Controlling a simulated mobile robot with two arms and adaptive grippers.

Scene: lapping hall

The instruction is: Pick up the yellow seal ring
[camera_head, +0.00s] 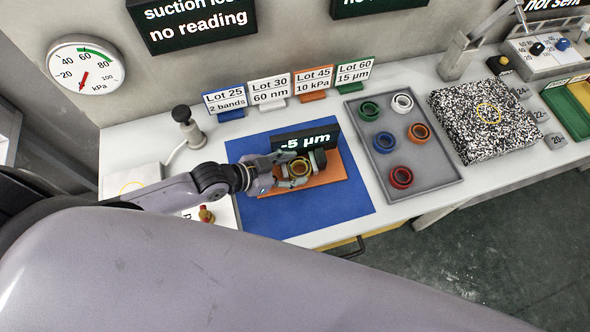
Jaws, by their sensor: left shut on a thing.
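The yellow seal ring (299,167) is in the fingers of my left gripper (297,170). The gripper reaches in from the left, shut on the ring, and hides part of it. Both are over an orange plate (325,195) on a blue mat (265,220). I cannot tell whether the ring touches the plate or is raised. My right gripper is not in view.
A dark display (322,137) reading "-5 µm" stands close behind the gripper. To the right, a grey tray (437,172) holds several coloured rings. A speckled block (484,120) lies beyond it. Lot signs (270,88) line the back. The mat's front is clear.

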